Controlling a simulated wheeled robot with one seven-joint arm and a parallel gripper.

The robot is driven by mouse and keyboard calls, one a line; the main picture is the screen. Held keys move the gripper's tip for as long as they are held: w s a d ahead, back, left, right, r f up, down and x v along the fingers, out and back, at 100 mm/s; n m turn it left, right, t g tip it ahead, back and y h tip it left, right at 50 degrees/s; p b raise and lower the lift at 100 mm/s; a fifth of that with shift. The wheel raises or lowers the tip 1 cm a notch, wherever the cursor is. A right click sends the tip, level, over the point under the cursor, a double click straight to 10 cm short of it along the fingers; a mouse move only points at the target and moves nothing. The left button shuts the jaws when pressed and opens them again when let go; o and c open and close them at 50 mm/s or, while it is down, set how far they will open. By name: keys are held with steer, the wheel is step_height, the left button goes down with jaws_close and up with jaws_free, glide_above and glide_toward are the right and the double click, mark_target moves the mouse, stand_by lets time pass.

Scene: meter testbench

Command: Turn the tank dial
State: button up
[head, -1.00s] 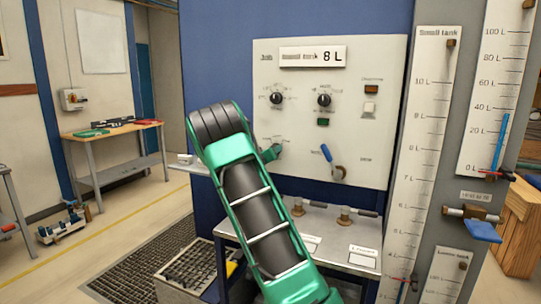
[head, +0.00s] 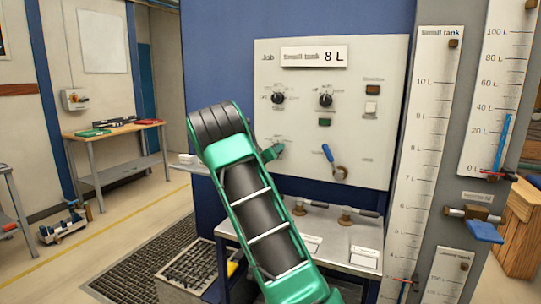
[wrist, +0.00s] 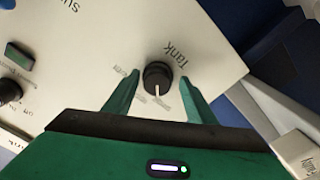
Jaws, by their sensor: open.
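The tank dial (wrist: 158,72) is a round black knob with a white pointer line, under the word "Tank" on the pale panel. In the wrist view it lies between the two green fingers of my gripper (wrist: 160,78). The fingers are open, one on each side of the knob, with a visible gap to it. The pointer points toward the palm, near a small printed label. In the head view my gripper (head: 272,152) is at the panel's lower left, and the dial itself is mostly hidden there.
The panel (head: 378,150) also has two black knobs (head: 278,98) (head: 326,100), a green button (head: 324,122), a blue-handled lever (head: 328,155) and switches. A display reads "Small tank 8 L" (head: 314,56). A metal shelf with valves (head: 345,215) is below, and scaled gauges (head: 425,130) stand right.

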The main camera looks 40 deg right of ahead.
steer(key=v, duration=1)
steer(key=shift+a, duration=0.4)
